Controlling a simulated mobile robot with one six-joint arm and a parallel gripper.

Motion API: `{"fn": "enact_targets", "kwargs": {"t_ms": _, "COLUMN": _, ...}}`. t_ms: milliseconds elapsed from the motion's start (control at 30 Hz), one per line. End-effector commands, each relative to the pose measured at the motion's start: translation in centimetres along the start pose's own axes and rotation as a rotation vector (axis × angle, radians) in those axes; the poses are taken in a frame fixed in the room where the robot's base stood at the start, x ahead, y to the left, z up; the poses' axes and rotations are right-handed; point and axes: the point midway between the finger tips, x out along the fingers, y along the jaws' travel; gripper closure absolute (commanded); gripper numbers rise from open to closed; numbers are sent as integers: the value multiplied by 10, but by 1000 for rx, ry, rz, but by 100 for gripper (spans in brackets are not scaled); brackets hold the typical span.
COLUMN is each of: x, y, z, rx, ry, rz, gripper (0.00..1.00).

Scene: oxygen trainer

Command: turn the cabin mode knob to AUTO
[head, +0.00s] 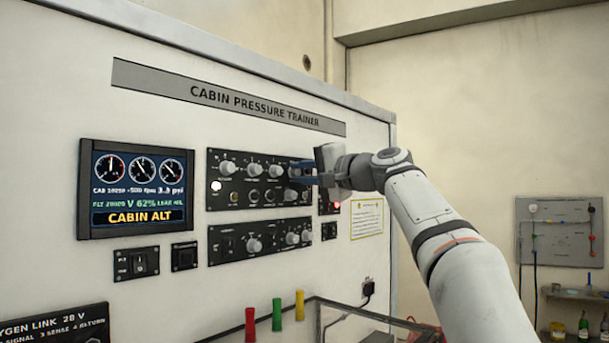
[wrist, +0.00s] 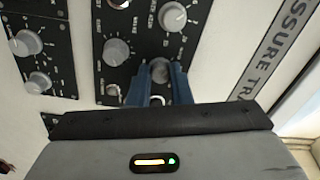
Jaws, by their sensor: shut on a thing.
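My gripper (head: 297,172) is at the right end of the upper black control panel (head: 224,186) in the head view. Its blue fingers stand on either side of a grey knob (wrist: 160,70) in the wrist view and are shut on it. In the head view the gripper hides most of this knob. The labels around it are too small or covered to read, so I cannot tell its setting or confirm that it is the cabin mode knob.
Other grey knobs (wrist: 116,52) sit close beside the fingers. A lower knob panel (head: 272,254) is beneath. A display (head: 137,187) at the left reads CABIN ALT. Red, yellow and green upright pieces (head: 277,311) stand below the panels.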

Motion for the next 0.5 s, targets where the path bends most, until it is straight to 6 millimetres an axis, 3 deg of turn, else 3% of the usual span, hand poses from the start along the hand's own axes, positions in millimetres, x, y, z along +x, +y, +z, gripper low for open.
{"fn": "enact_targets", "kwargs": {"t_ms": 300, "x": 1, "y": 4, "z": 1, "rx": 1, "ry": -7, "rz": 7, "gripper": 100}}
{"fn": "enact_targets", "kwargs": {"t_ms": 333, "x": 1, "y": 4, "z": 1, "rx": 1, "ry": -7, "rz": 7, "gripper": 81}}
{"fn": "enact_targets", "kwargs": {"t_ms": 500, "x": 1, "y": 3, "z": 1, "rx": 2, "ry": -5, "rz": 5, "gripper": 67}}
